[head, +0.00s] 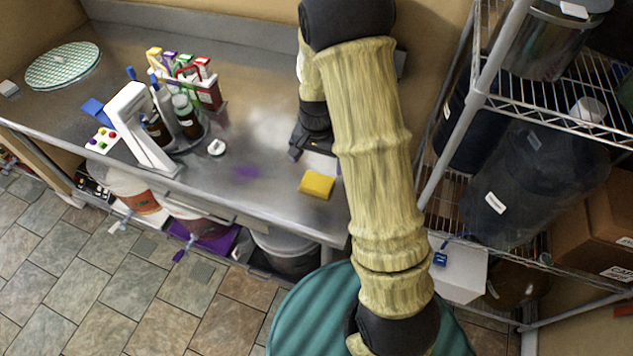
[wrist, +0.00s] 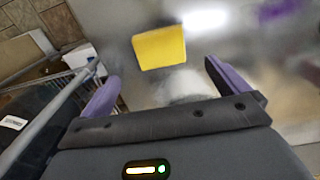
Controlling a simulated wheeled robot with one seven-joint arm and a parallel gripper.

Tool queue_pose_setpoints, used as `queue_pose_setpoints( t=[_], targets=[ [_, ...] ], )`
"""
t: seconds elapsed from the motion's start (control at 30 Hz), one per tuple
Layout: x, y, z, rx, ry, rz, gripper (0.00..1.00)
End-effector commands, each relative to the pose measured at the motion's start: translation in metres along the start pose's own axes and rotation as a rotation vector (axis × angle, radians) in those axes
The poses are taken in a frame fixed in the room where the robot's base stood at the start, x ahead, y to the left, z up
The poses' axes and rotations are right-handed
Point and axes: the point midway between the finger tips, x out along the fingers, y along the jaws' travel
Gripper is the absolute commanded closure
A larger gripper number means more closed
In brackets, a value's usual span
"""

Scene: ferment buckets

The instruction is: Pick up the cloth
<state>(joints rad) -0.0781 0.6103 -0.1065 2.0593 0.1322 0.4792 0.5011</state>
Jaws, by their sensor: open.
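The cloth (head: 317,184) is a yellow, flat, roughly square piece lying on the steel counter near its front edge. It also shows in the wrist view (wrist: 160,47), ahead of my fingertips and apart from them. My gripper (wrist: 163,72) is open, with its two purple fingers spread and nothing held between them. In the head view my gripper (head: 308,150) is over the counter just behind the cloth, partly hidden by my arm. A pale patch lies between the fingers in the wrist view; I cannot tell what it is.
A purple stain (head: 247,172) and a small white round item (head: 217,147) are on the steel counter (head: 265,199), left of the cloth. Bottles (head: 187,118) and a white stand (head: 137,125) are farther left. A wire shelf (head: 560,105) stands close on the right.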

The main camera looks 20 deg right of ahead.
Motion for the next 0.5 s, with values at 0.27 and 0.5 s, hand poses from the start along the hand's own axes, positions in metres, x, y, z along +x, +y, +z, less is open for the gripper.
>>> queue_pose_setpoints(
  t=[0.27, 0.5],
  targets=[
    [0.037, 0.0, 0.0, 0.001, -0.001, 0.001, 0.0],
    [0.042, 0.0, -0.001, 0.0, 0.001, -0.001, 0.0]
  ],
)
